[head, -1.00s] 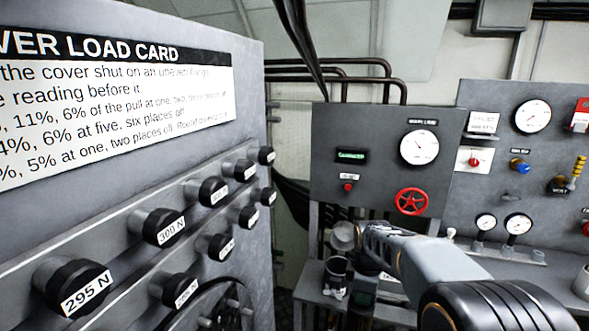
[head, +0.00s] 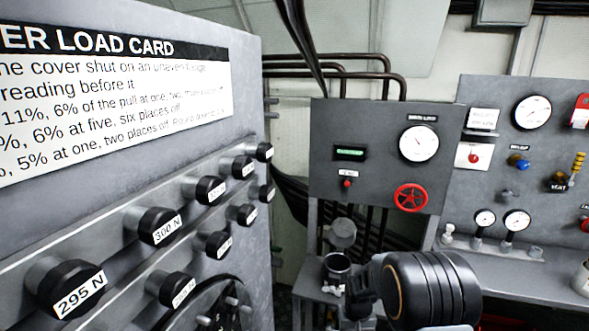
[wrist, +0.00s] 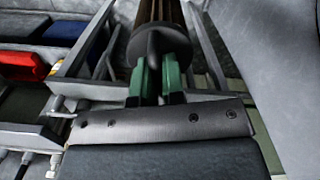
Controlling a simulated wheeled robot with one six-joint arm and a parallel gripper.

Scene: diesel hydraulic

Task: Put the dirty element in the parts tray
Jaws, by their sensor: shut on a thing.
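My gripper (wrist: 157,78) has green fingers and is shut on the dirty element (wrist: 158,12), a brownish ribbed cylinder with a dark rounded end piece. The element's far end runs out of the top of the wrist view. A grey-walled tray (wrist: 85,52) with compartments lies left of the element and below it; I cannot tell whether it is the parts tray. In the head view my arm hides most of the gripper, and the element cannot be made out there.
An open dark canister (head: 337,264) with a round lid (head: 342,233) stands on the bench at centre. A red object (wrist: 22,66) and a blue one (wrist: 66,27) lie at left in the wrist view. A knobbed grey cabinet (head: 215,110) stands close at left.

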